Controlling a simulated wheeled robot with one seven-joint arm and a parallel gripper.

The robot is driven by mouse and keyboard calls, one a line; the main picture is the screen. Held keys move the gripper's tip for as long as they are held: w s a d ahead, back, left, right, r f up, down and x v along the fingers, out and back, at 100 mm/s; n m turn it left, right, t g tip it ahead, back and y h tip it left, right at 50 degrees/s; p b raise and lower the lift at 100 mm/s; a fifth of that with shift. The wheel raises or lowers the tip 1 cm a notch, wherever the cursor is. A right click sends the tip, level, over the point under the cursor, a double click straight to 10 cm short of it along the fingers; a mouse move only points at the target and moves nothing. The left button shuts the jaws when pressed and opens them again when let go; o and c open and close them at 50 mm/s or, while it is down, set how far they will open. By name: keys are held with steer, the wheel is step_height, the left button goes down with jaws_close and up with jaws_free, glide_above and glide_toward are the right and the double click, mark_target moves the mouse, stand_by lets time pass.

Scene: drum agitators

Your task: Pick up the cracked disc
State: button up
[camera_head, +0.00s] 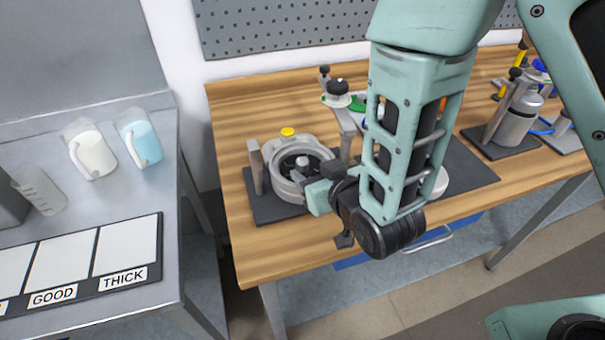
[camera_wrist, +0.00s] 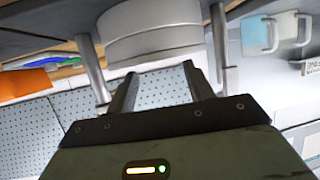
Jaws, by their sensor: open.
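No disc with a visible crack can be made out in either view. A round grey drum (camera_head: 328,150) with a dark interior and a hub stands on a dark base at the left of the wooden bench. My gripper (camera_wrist: 160,70) is open, with nothing between its two fingers. In the wrist view the fingers point towards the pale side wall of a drum (camera_wrist: 150,32), with posts on either side. In the head view my gripper is at the drum's front right, and its fingers are hard to see. A white rounded thing (camera_head: 441,181) is partly hidden behind my arm.
A yellow-topped knob (camera_head: 288,132) is at the drum's back rim. A stand with a black knob (camera_head: 338,86) rises behind. Metal canisters (camera_head: 520,118) stand at the right. The left table holds jugs (camera_head: 92,155) and a board marked GOOD and THICK (camera_head: 65,262).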

mark_target(306, 165)
steer(key=p+x, duration=0.2)
steer(key=x, duration=0.2)
steer(key=shift+d, duration=0.2)
steer(key=shift+w+a+f, duration=0.25)
steer(key=shift+w+f, duration=0.15)
steer(key=shift+w, duration=0.1)
jaws_close()
